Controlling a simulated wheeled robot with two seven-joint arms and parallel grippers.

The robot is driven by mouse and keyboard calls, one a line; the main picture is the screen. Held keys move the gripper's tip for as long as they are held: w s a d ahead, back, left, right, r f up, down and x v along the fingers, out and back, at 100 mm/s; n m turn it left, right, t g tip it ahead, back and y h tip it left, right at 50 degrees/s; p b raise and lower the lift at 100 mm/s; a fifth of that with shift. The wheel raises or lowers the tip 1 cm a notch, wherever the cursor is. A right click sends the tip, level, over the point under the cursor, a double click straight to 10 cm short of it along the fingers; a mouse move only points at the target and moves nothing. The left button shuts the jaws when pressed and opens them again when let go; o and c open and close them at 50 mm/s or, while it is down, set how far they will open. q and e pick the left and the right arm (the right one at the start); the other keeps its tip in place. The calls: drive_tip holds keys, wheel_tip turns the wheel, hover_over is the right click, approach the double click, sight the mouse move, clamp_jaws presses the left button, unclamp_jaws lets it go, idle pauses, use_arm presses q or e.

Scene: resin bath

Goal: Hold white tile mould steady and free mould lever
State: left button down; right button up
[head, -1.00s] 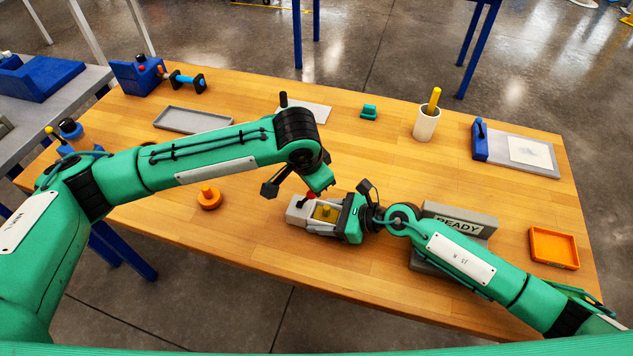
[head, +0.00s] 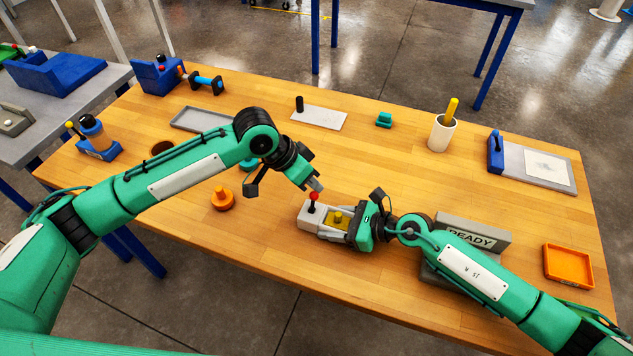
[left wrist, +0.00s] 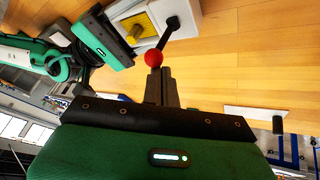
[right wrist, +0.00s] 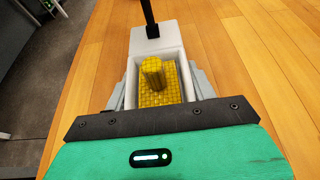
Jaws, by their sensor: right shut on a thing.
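The white tile mould (head: 309,218) sits on the wooden table. It holds a yellow gridded insert with a yellow knob (right wrist: 153,74). The mould lever (left wrist: 170,36) is a black rod with a red ball (head: 313,196), standing nearly upright at the mould's left end. My right gripper (head: 352,228) is shut on the mould, one finger along each side in the right wrist view (right wrist: 160,92). My left gripper (head: 316,185) has its fingers together, with the red ball right at the fingertips in the left wrist view (left wrist: 160,75). I cannot tell whether they touch.
A grey READY block (head: 472,232) stands right of the mould, behind my right arm. An orange knob (head: 222,199) lies to the left. An orange tray (head: 568,266) is at the right edge. A white plate (head: 325,118) and a cup (head: 441,134) stand farther back. The table's middle is mostly clear.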

use_arm(q)
drive_tip(key=shift+w+a+f+g+h, duration=0.1)
drive_tip(key=shift+a+f+g+h, duration=0.05)
drive_tip(key=shift+a+h, duration=0.3)
drive_tip(key=shift+w+a+f+g+h, duration=0.15)
drive_tip(key=shift+a+h, duration=0.15)
drive_tip(key=shift+h, duration=0.25)
drive_tip(key=shift+w+a+h, duration=0.1)
drive_tip(key=shift+a+h, duration=0.3)
drive_tip(key=shift+h, duration=0.2)
drive_tip(key=shift+w+a+f+n+h, duration=0.15)
drive_tip(key=shift+a+f+n+h, duration=0.15)
drive_tip(key=shift+a, duration=0.2)
drive_tip(key=shift+r, duration=0.2)
drive_tip(key=shift+r, duration=0.75)
drive_tip(key=shift+r, duration=0.1)
drive_tip(key=v, duration=0.9)
drive_tip(key=shift+r, duration=0.5)
drive_tip(key=shift+f, duration=0.1)
